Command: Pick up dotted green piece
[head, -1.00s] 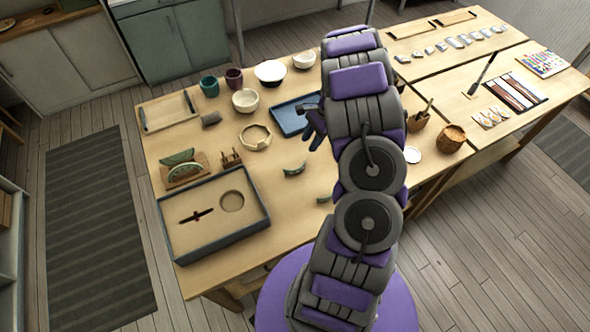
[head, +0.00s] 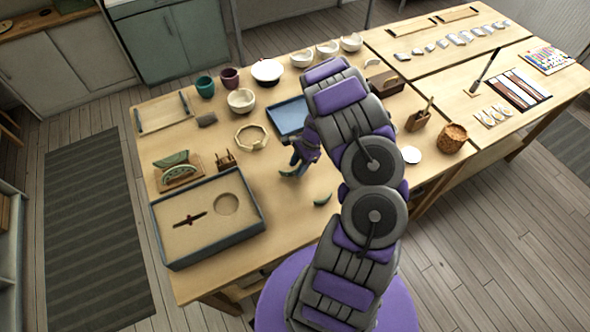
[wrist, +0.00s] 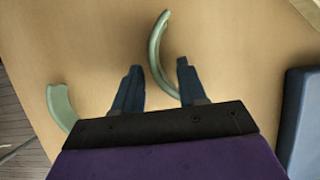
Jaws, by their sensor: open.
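A curved green piece (wrist: 154,52) lies on the table in the wrist view, with its lower part between the fingers of my gripper (wrist: 158,80). The gripper is open, with a finger on each side and no clear contact. In the head view my gripper (head: 295,166) is low over this piece (head: 288,174) and partly hides it. A second green piece (wrist: 60,104) lies to the left in the wrist view; a loose green piece also shows right of the gripper in the head view (head: 323,199). I cannot make out dots on either loose piece.
A blue tray (head: 277,117) lies beyond the gripper. A grey-rimmed box (head: 163,229) is at the front left, with green pieces on a wooden stand (head: 190,182) behind it. An octagonal ring (head: 239,138) and bowls (head: 241,108) stand further back.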

